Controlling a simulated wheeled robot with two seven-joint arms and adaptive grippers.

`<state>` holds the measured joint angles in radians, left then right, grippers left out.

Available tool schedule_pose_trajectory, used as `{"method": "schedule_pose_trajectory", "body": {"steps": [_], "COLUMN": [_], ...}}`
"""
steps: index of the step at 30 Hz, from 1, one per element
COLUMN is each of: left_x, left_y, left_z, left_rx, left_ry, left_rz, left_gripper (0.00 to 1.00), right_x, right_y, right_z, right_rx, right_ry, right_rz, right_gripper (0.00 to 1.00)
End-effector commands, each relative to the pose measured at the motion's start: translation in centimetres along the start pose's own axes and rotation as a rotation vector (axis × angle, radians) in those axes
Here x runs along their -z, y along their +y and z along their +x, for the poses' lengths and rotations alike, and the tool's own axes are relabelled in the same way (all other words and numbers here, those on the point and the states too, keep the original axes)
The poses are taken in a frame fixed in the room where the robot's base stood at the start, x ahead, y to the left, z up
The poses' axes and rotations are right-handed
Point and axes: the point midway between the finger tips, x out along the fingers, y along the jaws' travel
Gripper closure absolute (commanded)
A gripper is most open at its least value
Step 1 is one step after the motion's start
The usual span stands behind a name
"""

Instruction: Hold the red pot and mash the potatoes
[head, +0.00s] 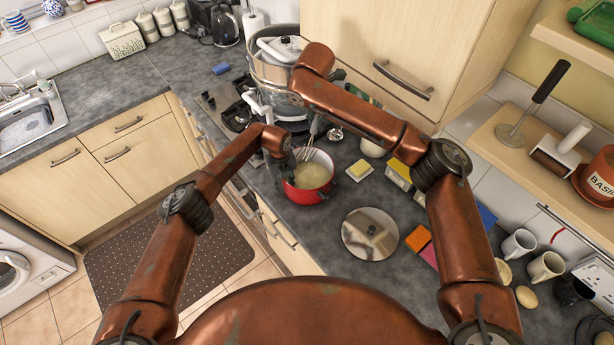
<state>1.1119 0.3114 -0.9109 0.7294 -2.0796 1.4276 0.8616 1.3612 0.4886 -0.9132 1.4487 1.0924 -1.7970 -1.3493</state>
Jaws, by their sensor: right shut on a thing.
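The red pot (307,194) stands on the dark worktop, with pale mashed-looking potato (312,176) inside. A metal masher (308,152) reaches down into the pot, its wire head near the potato. My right gripper (317,118) is shut on the upper part of the masher, above the pot; my arm hides much of it. My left gripper (283,167) is at the pot's left rim, fingers pointing down. It is small and dark there, so I cannot tell whether its fingers grip the rim or handle.
A butter dish (359,170) sits close to the pot's right side. A large metal steamer (276,75) stands behind.

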Motion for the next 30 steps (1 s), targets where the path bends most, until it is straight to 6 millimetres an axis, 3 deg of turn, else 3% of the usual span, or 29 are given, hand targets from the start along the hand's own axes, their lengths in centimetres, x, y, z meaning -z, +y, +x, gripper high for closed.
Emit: {"method": "schedule_pose_trajectory", "body": {"steps": [5,18,24,30], "left_x": [-0.2,-0.1,-0.1,-0.1], "left_y": [0.0,0.0,0.0,0.0], "left_z": [-1.7,-10.1,-11.8,-11.9], "left_rx": [0.002,0.001,0.0,0.0], "left_ry": [-0.004,-0.002,-0.001,0.0], "left_rz": [0.002,0.0,0.001,0.0], "left_gripper": [0.73,0.73,0.73,0.73], "right_x": [0.0,0.0,0.0,0.0], "right_y": [0.0,0.0,0.0,0.0], "right_z": [0.0,0.0,0.0,0.0], "right_rx": [-0.001,-0.001,-0.001,-0.001], "right_ry": [0.0,0.0,0.0,0.0], "right_rz": [0.0,0.0,0.0,0.0], "right_gripper": [1.0,1.0,1.0,1.0]}}
